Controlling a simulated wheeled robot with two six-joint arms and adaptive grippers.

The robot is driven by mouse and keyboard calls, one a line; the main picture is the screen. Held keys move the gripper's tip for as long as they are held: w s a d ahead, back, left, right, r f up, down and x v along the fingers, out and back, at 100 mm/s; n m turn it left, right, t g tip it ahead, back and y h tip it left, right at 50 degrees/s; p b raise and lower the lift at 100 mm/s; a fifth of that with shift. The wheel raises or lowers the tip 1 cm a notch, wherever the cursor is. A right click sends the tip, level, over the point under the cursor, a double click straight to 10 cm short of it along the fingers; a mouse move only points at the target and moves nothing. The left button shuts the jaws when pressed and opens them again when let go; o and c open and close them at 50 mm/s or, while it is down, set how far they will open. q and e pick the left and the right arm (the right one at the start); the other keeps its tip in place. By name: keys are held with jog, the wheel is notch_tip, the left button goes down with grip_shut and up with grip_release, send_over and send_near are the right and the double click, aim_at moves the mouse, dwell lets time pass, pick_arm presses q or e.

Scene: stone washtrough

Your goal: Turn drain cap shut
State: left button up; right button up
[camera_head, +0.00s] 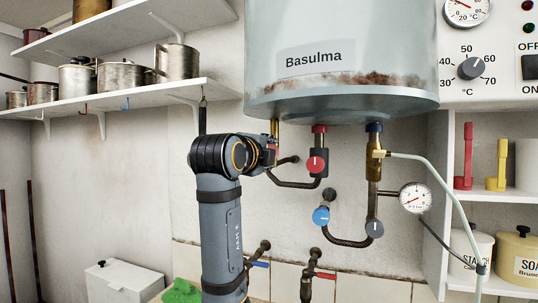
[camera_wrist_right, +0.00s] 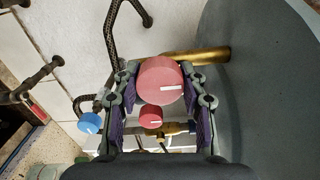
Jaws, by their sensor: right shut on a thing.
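The drain cap (camera_wrist_right: 160,79) is a round red cap with a white mark in the right wrist view. It sits at the end of a short brass pipe (camera_wrist_right: 205,55) that comes out of the boiler. The white mark points right, towards the boiler. My right gripper (camera_wrist_right: 161,84) is around the cap, one finger on each side, and shut on it. In the head view my right gripper (camera_head: 270,153) is just below the boiler's underside, by the brass pipe, and mostly hides the cap. My left gripper is in neither view.
The boiler (camera_head: 340,60) hangs close above my right gripper. Just right are a red valve knob (camera_head: 316,164), a blue knob (camera_head: 321,215), dark hoses and a gauge (camera_head: 415,197). A shelf with pots (camera_head: 120,75) is at left. Bare wall lies below that shelf.

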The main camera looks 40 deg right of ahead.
jog(key=shift+r, duration=0.25)
jog(key=o, duration=0.7)
jog(key=shift+o, duration=1.4)
jog(key=shift+d+f, duration=0.1)
jog(key=shift+o, duration=0.8)
jog(key=shift+w+d+f, duration=0.25)
jog(key=shift+w+d, duration=0.05)
jog(key=shift+w, duration=0.05)
jog(key=shift+s+a+r, duration=0.2)
jog(key=shift+a, duration=0.5)
jog(key=v, duration=0.6)
jog(key=shift+s+a+f, duration=0.1)
jog(key=shift+s+a, duration=0.05)
